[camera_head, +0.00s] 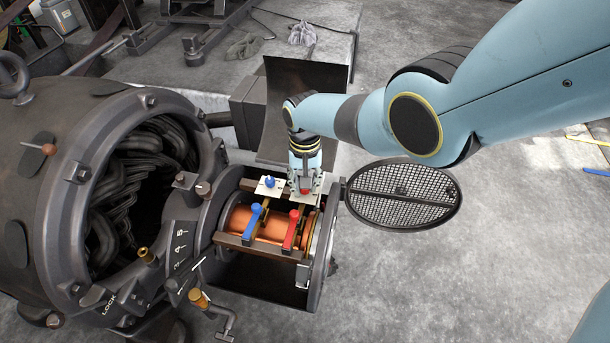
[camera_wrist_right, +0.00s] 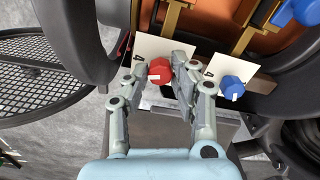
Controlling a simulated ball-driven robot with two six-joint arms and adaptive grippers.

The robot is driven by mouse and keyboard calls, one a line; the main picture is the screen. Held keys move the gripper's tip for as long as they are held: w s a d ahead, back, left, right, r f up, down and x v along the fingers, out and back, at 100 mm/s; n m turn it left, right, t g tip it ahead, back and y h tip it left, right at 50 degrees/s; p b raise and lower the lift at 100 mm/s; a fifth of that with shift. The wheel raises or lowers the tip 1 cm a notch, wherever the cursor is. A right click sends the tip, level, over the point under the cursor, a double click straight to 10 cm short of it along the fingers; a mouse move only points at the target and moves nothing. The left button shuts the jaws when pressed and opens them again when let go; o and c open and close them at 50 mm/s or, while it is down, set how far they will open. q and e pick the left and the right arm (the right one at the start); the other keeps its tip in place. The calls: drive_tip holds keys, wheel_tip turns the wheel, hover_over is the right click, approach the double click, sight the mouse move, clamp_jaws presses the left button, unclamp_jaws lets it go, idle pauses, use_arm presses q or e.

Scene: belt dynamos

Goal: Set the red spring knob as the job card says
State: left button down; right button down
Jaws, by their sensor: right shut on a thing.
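The red spring knob (camera_head: 305,191) sits on a white plate at the upper right of the open dynamo housing. In the right wrist view the red knob (camera_wrist_right: 160,71) stands between the fingers of my right gripper (camera_wrist_right: 163,70), which is shut on it. A short white pointer line shows on the knob's face, towards the lower left in that view. The white plate (camera_wrist_right: 148,47) carries a dark mark that looks like a 4; its other marks are hidden by the fingers. I cannot make out a job card. My left gripper is out of view.
A blue knob (camera_head: 270,182) on its own white plate is close to the left. A blue lever (camera_head: 252,220) and a red lever (camera_head: 290,233) lie over the copper drum (camera_head: 268,232). A round mesh cover (camera_head: 400,190) hangs open at the right.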

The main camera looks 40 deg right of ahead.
drive_tip(key=shift+m, duration=1.6)
drive_tip(key=c, duration=1.1)
unclamp_jaws()
drive_tip(key=shift+r, duration=0.15)
wheel_tip(320, 180, up, 12)
drive_tip(key=shift+f, duration=0.15)
